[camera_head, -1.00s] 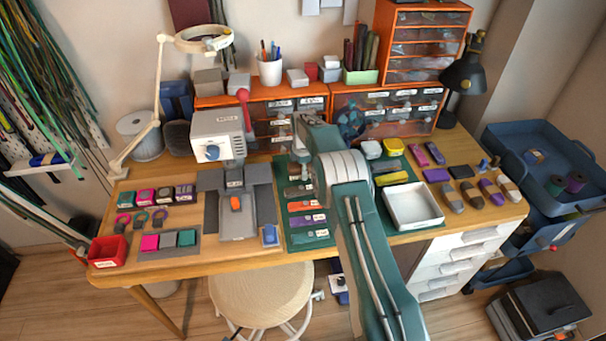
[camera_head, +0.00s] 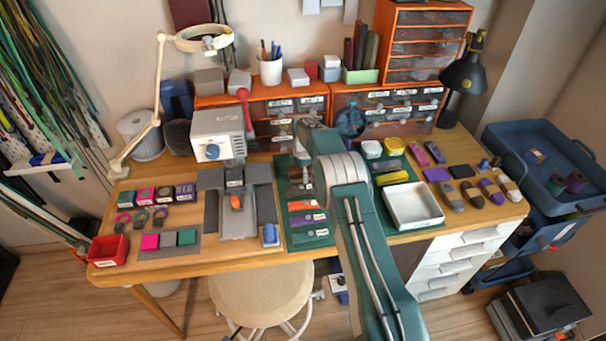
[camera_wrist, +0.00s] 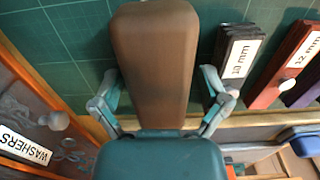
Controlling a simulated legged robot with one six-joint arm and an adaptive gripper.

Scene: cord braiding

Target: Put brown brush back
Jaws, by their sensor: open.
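In the wrist view, the brown brush (camera_wrist: 153,55) is a long rounded brown block over the green mat. My gripper (camera_wrist: 160,98) is open, with one finger on each side of the brush. I cannot tell whether the fingers touch it or whether it rests on the mat. In the head view, my arm reaches over the back left of the green mat (camera_head: 330,233), and it hides most of the brush and the jaws.
A drawer labelled WASHERS (camera_wrist: 25,145) is close on the left in the wrist view. In the head view, a white tray (camera_head: 412,222) and several small brush-like pieces (camera_head: 452,196) lie to the right. A grey machine (camera_head: 218,135) stands left of my arm.

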